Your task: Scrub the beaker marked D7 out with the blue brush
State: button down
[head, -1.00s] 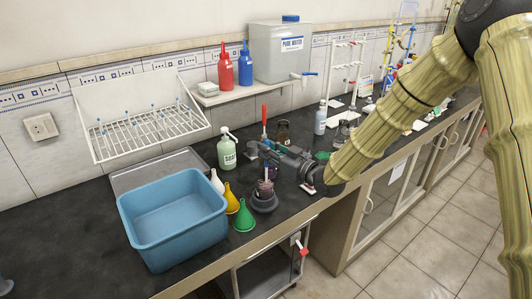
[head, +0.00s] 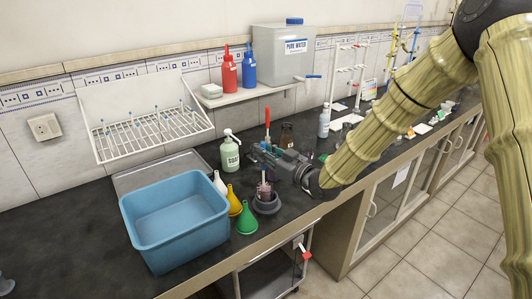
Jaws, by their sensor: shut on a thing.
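My gripper (head: 261,154) reaches in from the right, just above a small beaker (head: 264,190) near the front edge of the bench. It is shut on what looks like the blue brush (head: 263,175), held upright. The jaws hide most of its handle, and its lower end goes down into the beaker. The beaker stands in a dark round holder (head: 267,207) and has a purplish tint inside. The mark D7 is too small to read.
Green (head: 246,221), yellow (head: 234,202) and white funnels stand left of the holder, beside a blue basin (head: 175,222). A soap bottle (head: 230,152) and an upright red-handled tool (head: 267,117) stand behind my gripper. A brown bottle (head: 286,136) is close by.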

jog(key=shift+s+d, duration=0.45)
jog(key=shift+d, duration=0.25)
jog(key=shift+w, duration=0.1)
